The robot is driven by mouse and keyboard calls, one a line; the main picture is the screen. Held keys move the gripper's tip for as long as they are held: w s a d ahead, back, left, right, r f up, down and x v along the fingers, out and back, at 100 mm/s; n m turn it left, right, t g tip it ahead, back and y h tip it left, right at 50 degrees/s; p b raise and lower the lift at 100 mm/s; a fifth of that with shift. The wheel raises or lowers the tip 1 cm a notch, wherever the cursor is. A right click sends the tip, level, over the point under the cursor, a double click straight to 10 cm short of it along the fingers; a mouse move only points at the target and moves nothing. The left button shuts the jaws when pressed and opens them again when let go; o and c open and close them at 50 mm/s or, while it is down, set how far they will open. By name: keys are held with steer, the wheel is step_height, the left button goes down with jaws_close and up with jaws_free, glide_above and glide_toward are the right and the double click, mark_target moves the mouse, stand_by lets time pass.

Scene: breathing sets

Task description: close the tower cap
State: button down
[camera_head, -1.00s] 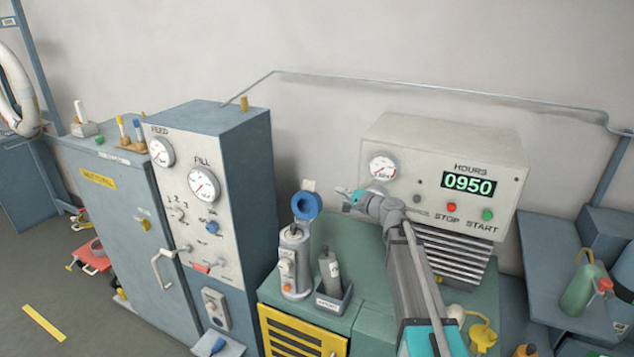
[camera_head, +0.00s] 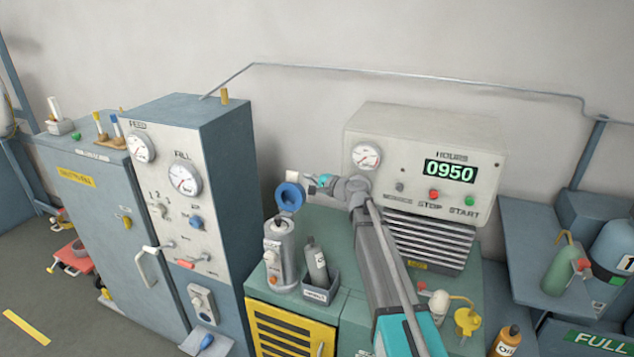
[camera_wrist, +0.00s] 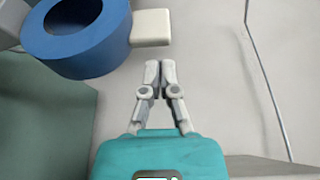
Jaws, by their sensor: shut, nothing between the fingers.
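The tower cap is a blue ring (camera_head: 290,197) with a pale square tab (camera_head: 293,176). It stands tipped up, open, above the back of the grey tower cylinder (camera_head: 279,245). My gripper (camera_head: 310,182) is just right of the tab in the head view. In the wrist view the shut, empty fingers (camera_wrist: 160,68) point toward the pale tab (camera_wrist: 151,27), with a small apparent gap. The blue ring (camera_wrist: 75,62) fills the upper left there. Whether the fingers touch the tab in depth I cannot tell.
A small grey bottle (camera_head: 316,262) stands in a holder right of the tower. The tall blue-grey cabinet with gauges (camera_head: 180,180) is close on the left. The HOURS control box (camera_head: 420,150) is behind my arm. A thin pipe (camera_head: 400,77) runs along the wall.

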steer(key=shift+x, duration=1.8)
steer(key=shift+s+d, duration=0.1)
steer(key=shift+d, duration=0.2)
steer(key=shift+s, duration=0.1)
